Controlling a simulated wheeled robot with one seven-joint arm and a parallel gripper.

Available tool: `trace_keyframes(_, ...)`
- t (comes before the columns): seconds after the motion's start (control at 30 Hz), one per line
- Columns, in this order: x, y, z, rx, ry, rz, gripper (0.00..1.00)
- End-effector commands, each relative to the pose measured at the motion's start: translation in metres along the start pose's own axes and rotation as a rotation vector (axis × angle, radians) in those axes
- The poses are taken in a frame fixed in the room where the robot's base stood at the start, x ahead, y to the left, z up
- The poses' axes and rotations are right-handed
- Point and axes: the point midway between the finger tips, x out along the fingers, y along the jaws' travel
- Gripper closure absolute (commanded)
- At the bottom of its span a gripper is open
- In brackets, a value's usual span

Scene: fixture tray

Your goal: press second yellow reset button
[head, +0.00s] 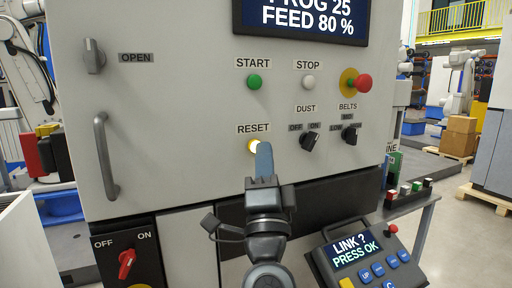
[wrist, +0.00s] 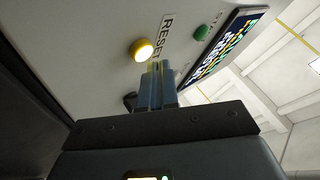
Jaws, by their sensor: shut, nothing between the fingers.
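The yellow reset button (head: 253,147) glows on the grey machine panel (head: 190,130) under the RESET label. In the head view my gripper (head: 264,150) partly covers its right side. In the wrist view the lit yellow button (wrist: 141,49) stands out from the panel, left of and beyond the fingertips. My gripper (wrist: 158,70) is shut and empty, with its blue-grey fingers together. In the wrist view a gap shows between fingertips and button; in the head view I cannot tell contact. Only one yellow reset button is clear to see.
The green START button (head: 254,82), white STOP button (head: 308,82) and red emergency knob (head: 362,83) sit above. The DUST knob (head: 310,141) and BELTS knob (head: 350,135) are to the right. A pendant (head: 355,255) reading "LINK ? PRESS OK" stands lower right.

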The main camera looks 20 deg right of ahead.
Motion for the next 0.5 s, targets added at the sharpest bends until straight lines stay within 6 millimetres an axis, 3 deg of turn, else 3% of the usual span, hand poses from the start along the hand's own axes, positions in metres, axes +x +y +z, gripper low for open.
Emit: trace_keyframes(0.5, 0.0045, 0.003, 0.003, 0.0, 0.0, 0.0, 1.0)
